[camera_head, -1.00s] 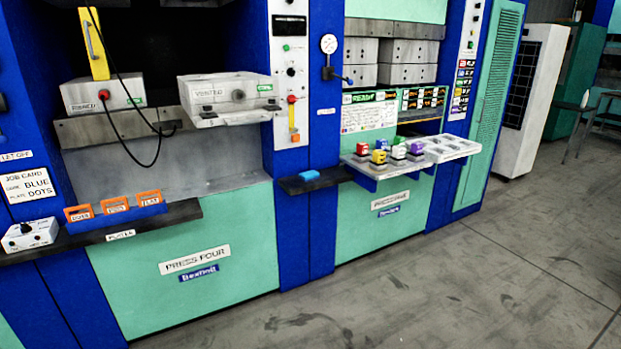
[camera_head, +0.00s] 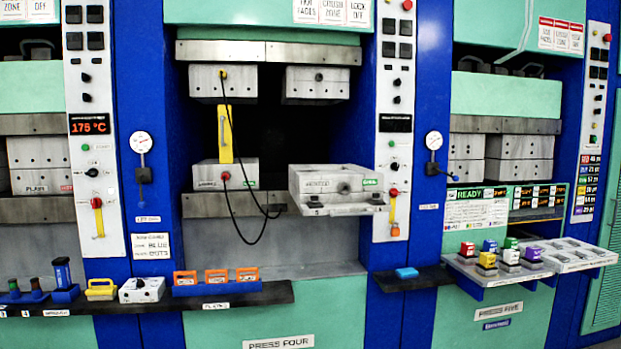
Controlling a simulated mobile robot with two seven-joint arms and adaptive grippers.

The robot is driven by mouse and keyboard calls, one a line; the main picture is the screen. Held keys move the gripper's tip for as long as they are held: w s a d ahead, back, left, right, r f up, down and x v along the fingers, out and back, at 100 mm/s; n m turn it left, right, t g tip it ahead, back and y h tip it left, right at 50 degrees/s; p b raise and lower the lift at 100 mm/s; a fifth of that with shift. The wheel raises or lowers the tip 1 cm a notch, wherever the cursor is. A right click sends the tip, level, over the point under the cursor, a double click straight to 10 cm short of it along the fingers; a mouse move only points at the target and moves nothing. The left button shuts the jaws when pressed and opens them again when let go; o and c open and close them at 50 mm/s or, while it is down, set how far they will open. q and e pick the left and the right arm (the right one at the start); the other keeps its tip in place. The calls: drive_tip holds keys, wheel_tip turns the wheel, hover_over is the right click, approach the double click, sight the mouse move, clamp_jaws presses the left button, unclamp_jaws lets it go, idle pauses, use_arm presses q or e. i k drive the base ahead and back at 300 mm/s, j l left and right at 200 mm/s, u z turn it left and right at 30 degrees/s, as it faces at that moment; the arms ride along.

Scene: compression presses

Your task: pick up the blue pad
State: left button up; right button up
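The blue pad (camera_head: 406,273) lies flat on a small dark shelf (camera_head: 432,281) between press four and press five. It is a small, bright blue, rounded block, and nothing touches it from above. Neither of my grippers shows in the head view.
A long dark shelf (camera_head: 262,297) under press four holds orange plates (camera_head: 218,276), a white box (camera_head: 141,290) and a yellow-handled item (camera_head: 101,289). A tray with several coloured blocks (camera_head: 487,259) juts out at press five. A light grey mould (camera_head: 338,187) juts out above.

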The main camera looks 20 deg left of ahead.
sight(409, 273)
drive_tip(key=i+l, duration=0.25)
drive_tip(key=i, duration=0.15)
drive_tip(key=i+l, duration=0.25)
drive_tip(key=i, duration=0.15)
drive_tip(key=i+l, duration=0.25)
drive_tip(key=i, duration=0.15)
drive_tip(key=i+l, duration=0.2)
drive_tip(key=i, duration=0.2)
drive_tip(key=l+z, duration=0.05)
